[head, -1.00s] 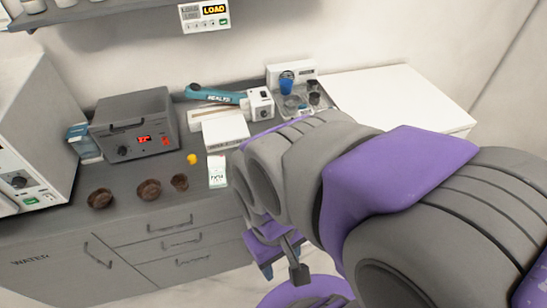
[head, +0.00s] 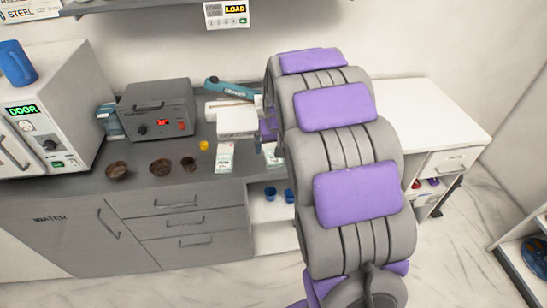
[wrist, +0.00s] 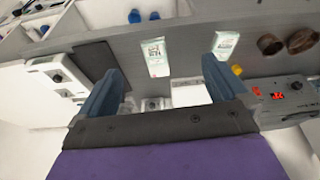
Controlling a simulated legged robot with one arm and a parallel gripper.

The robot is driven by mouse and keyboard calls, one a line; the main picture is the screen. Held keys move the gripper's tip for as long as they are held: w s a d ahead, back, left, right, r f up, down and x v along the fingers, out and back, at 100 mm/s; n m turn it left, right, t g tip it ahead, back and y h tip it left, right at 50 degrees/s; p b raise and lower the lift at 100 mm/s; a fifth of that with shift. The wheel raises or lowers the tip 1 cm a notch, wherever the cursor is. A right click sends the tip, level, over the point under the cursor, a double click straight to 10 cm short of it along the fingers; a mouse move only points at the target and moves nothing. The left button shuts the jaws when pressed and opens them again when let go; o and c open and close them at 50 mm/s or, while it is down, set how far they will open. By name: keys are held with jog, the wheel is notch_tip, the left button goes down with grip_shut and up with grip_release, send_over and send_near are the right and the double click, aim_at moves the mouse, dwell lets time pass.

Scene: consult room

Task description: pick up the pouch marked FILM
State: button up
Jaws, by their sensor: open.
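Two pale pouches with green markings lie on the grey counter. One pouch (head: 225,157) is in front of the white box, and it also shows in the wrist view (wrist: 226,45). The other pouch (head: 273,154) is to its right, partly hidden by my arm, and is clearer in the wrist view (wrist: 156,58). The print is too small or blurred for me to tell which one reads FILM. My gripper (wrist: 158,78) is open and empty above the counter. In the wrist view the second pouch lies between the fingers, beyond their tips; the first is by the right finger.
A grey device with a red display (head: 157,112), a white box (head: 237,122) and a teal-handled tool (head: 229,88) stand behind the pouches. Brown bowls (head: 161,167) and a small yellow item (head: 204,145) are left. Blue cups (head: 270,193) sit on a lower shelf.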

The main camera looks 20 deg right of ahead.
jog(key=w+d+f, duration=0.3)
jog(key=w+d, duration=0.1)
jog(key=w, duration=0.1)
jog(key=b, duration=0.3)
send_over(274, 159)
jog(key=s, duration=0.2)
jog(key=shift+t, duration=0.4)
jog(key=f, duration=1.1)
jog(key=shift+a, duration=0.2)
jog(key=shift+f, duration=0.15)
jog(key=b+x, duration=0.1)
jog(key=x, duration=0.4)
jog(key=shift+s+f, duration=0.1)
jog(key=shift+d, duration=0.1)
jog(key=shift+c, duration=0.4)
jog(key=c, duration=1)
